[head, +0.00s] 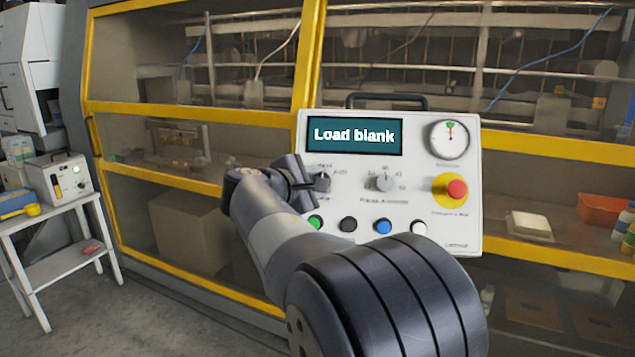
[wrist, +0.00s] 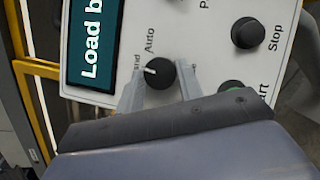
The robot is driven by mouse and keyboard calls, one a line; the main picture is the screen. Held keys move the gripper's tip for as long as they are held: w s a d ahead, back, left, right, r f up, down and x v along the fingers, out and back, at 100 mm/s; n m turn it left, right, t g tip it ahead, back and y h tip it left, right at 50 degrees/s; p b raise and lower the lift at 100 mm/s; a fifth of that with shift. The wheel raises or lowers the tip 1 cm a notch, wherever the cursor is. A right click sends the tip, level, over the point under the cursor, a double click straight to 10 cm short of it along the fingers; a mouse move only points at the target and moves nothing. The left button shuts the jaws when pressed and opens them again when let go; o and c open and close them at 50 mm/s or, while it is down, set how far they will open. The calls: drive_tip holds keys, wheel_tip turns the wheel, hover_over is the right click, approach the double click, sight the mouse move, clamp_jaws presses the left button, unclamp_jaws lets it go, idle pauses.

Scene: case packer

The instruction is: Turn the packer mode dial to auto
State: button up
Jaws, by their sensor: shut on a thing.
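The mode dial (wrist: 158,76) is a black round knob on the white control panel (head: 458,222). In the wrist view its white mark points left and slightly up, between the "Auto" label above and a label ending in "and", partly hidden by a finger. My gripper (wrist: 162,72) has one grey finger on each side of the dial and is shut on it. In the head view my gripper (head: 308,182) reaches the panel's left side, and the dial (head: 323,182) is partly covered. The panel's display (head: 354,135) reads "Load blank".
A second dial (head: 385,182) sits right of the mode dial. Below are green (head: 316,222), black (head: 348,224), blue (head: 383,226) and white (head: 419,228) buttons. A red emergency button (head: 456,190) and gauge (head: 449,138) are at right. Yellow-framed guards (head: 150,107) stand behind.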

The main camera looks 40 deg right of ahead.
drive_tip(key=m, duration=0.1)
drive_tip(key=m+g+y+p, duration=0.1)
drive_tip(key=m, duration=0.1)
drive_tip(key=m+g, duration=0.1)
drive_tip(key=shift+w+r+m+p, duration=0.15)
drive_tip(key=shift+r+m+p, duration=0.15)
drive_tip(key=shift+m+p, duration=0.1)
drive_tip(key=shift+m+g+y+p, duration=0.5)
drive_tip(key=shift+m+y+p, duration=0.3)
drive_tip(key=shift+m, duration=0.8)
drive_tip(key=o, duration=1)
drive_tip(key=b+v, duration=0.1)
drive_tip(key=v, duration=0.9)
drive_tip(key=shift+a+r, duration=0.2)
drive_tip(key=shift+r, duration=0.1)
